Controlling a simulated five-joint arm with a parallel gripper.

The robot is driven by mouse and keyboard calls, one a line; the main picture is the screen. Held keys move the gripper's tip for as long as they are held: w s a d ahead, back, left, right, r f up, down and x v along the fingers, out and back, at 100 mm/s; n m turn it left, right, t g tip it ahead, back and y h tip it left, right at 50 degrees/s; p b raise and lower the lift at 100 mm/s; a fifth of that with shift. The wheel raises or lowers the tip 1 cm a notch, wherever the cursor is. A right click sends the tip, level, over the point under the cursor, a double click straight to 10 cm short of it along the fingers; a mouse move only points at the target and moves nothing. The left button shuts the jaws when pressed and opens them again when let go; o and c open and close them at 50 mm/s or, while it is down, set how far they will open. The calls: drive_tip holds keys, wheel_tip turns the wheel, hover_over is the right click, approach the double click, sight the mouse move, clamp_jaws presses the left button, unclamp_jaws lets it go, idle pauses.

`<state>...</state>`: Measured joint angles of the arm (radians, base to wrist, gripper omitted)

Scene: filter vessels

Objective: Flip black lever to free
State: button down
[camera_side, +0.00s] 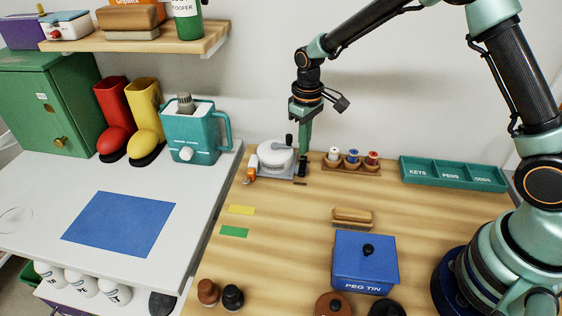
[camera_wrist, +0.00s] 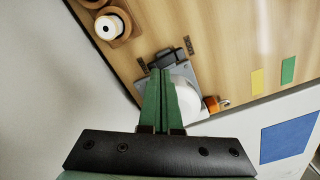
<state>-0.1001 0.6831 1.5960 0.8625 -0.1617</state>
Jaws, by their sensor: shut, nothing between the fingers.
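The white round filter vessel (camera_side: 275,154) sits on a grey base plate (camera_side: 280,176) at the back left of the wooden table. A black upright part, seemingly the black lever (camera_side: 303,168), stands at the plate's right edge, just below my gripper (camera_side: 304,153). A dark knob (camera_side: 289,141) rises by the vessel's top. In the wrist view, my gripper (camera_wrist: 161,72) has its green fingers together and empty, over the plate's edge beside the vessel (camera_wrist: 188,102). The fingers partly cover the dark part (camera_wrist: 163,59) there, so contact cannot be told.
An orange piece (camera_side: 251,175) is at the plate's left. A wooden rack with spools (camera_side: 352,160) stands close on the right, then a teal tray (camera_side: 453,174). A brush (camera_side: 352,217) and blue peg tin (camera_side: 365,265) are nearer. Table centre is clear.

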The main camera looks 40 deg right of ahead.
drive_tip(key=shift+f, duration=1.55)
idle(0.9)
drive_tip(key=shift+r, duration=0.1)
wheel_tip(320, 180, up, 7)
idle(0.8)
wheel_tip(320, 180, up, 11)
drive_tip(key=m+t, duration=0.1)
drive_tip(key=t, duration=0.2)
hover_over(303, 162)
drive_tip(key=s+d, duration=0.3)
drive_tip(key=s, duration=0.4)
drive_tip(key=s+d+r+m+t, duration=0.1)
drive_tip(key=s+r, duration=0.3)
drive_tip(key=s, duration=0.7)
drive_tip(key=shift+d+m+t, duration=0.35)
drive_tip(key=shift+m+t, duration=0.15)
drive_tip(key=shift+t, duration=0.3)
